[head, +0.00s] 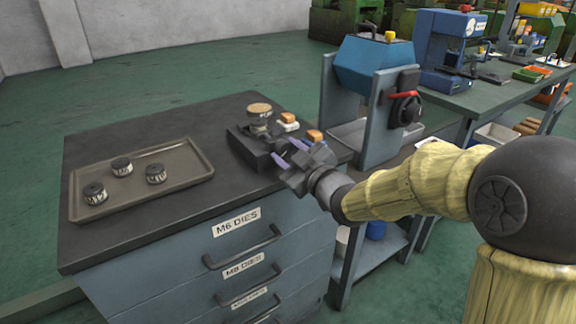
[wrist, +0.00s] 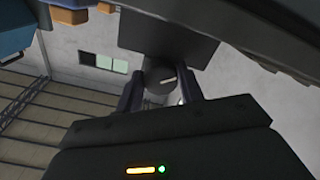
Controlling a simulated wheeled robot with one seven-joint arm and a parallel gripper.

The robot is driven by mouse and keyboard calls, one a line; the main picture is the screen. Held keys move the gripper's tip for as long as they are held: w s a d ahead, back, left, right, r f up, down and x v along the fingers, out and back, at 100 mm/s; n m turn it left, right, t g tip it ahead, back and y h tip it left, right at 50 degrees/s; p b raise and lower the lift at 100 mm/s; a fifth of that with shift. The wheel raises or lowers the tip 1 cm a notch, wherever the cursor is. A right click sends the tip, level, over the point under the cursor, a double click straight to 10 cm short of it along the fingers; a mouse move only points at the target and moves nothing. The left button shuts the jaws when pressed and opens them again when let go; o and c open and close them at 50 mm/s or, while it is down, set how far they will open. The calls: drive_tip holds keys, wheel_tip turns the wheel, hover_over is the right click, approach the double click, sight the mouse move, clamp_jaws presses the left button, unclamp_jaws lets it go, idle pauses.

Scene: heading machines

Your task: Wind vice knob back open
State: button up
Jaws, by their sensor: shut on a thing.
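The vice (head: 246,150) is a dark block on the top of the drawer cabinet, near its right end. A round die with a tan top (head: 259,112) sits at the vice. My gripper (head: 288,153) is at the vice's right front side, with its purple fingers reaching in. In the wrist view, the dark round vice knob (wrist: 160,80) with a pale line on its face sits between the two fingers, which are shut on it. Behind the knob is the dark vice body (wrist: 165,40). In the head view the knob is mostly hidden by my gripper.
A brown tray (head: 140,200) with three dark dies lies on the cabinet top at left. Orange-and-white blocks (head: 288,122) stand close beside the vice. Cabinet top between tray and vice is clear.

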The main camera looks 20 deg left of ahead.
drive_tip(key=n+b, duration=0.5)
drive_tip(key=b, duration=0.1)
drive_tip(key=shift+f+n, duration=0.25)
drive_tip(key=shift+n, duration=0.15)
drive_tip(key=n+b, duration=0.4)
drive_tip(key=shift+r, duration=0.2)
drive_tip(key=shift+b, duration=0.3)
drive_tip(key=o, duration=1)
drive_tip(key=shift+r, duration=0.1)
